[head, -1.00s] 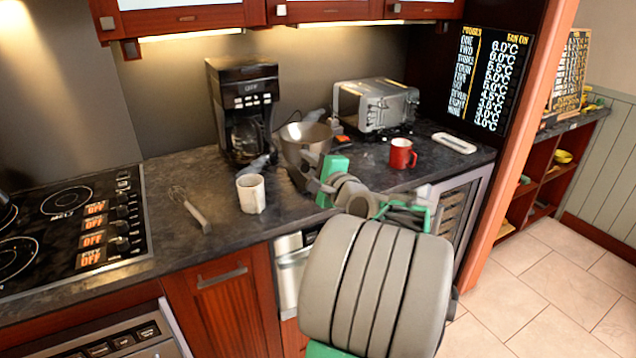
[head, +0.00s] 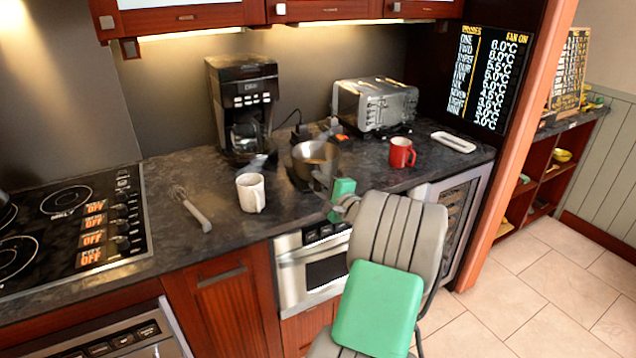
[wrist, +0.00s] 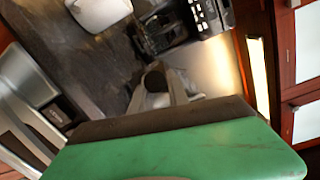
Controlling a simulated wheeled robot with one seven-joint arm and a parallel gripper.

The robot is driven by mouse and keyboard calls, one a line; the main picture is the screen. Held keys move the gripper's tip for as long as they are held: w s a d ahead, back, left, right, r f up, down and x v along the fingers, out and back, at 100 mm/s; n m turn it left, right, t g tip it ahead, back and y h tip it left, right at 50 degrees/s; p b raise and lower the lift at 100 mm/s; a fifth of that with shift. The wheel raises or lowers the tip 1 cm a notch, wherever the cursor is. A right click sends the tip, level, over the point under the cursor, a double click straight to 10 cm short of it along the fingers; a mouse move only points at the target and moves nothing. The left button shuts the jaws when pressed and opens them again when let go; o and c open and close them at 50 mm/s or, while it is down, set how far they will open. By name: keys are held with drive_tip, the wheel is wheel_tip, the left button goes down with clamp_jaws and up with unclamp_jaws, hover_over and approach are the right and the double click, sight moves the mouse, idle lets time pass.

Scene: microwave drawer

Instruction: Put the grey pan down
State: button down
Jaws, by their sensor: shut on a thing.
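The exact grip point is small and partly covered by my arm. I cannot tell whether the pan's base touches the counter. In the wrist view, my green hand part fills the lower picture, and I cannot clearly make out the pan there.
A white mug (head: 251,192) and a coffee maker (head: 243,105) stand left of the pan. A toaster (head: 374,105) is behind right, and a red mug (head: 401,153) is to the right. A whisk (head: 190,208) lies near the hob (head: 70,230). The counter between whisk and mug is clear.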

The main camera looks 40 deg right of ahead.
drive_tip(key=c, duration=1.3)
unclamp_jaws()
